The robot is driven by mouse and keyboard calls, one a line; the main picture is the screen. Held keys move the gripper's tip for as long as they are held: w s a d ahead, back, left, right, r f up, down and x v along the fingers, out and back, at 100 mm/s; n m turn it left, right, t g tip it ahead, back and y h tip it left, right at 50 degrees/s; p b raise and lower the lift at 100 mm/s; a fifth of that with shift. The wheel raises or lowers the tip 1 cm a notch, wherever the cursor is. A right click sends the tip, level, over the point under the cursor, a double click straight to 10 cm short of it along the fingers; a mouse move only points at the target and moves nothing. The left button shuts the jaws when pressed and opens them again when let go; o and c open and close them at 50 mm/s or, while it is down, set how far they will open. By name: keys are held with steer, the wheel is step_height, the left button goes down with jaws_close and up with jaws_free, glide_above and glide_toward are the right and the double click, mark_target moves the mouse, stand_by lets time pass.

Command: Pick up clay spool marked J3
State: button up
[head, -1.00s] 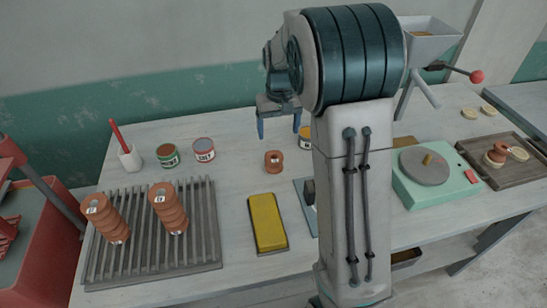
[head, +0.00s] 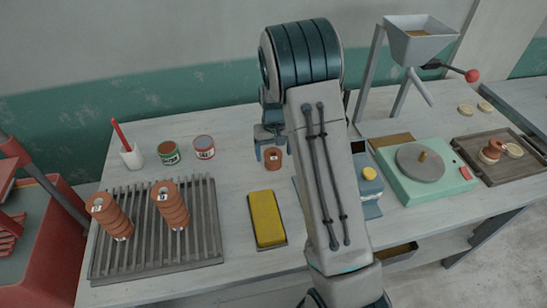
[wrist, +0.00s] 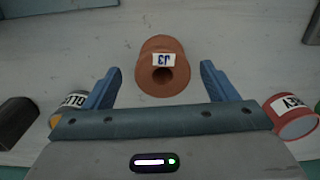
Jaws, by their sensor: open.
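The clay spool marked J3 (wrist: 161,72) is a small brown-orange spool with a hole and a white label, seen in the wrist view between and just beyond my fingertips. In the head view the spool (head: 273,159) stands alone on the white table, behind the yellow block. My gripper (wrist: 160,80) is open, its blue fingers to the left and right of the spool, with a gap visible on each side. In the head view my gripper (head: 270,150) is at the spool, partly hidden by my arm.
Two stacks of similar spools (head: 172,212) stand on a slatted rack (head: 205,240) at left. A green can (head: 168,154) and a red can (head: 203,148) stand left of the spool. A yellow block (head: 266,217) lies in front. A mint wheel unit (head: 448,190) sits at right.

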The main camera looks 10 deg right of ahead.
mark_target(273, 153)
steer(key=shift+w+a+f+p, duration=0.15)
steer(key=shift+f+p, duration=0.2)
steer(key=shift+f, duration=1.3)
steer(key=c, duration=1.2)
steer(key=shift+r, duration=0.1)
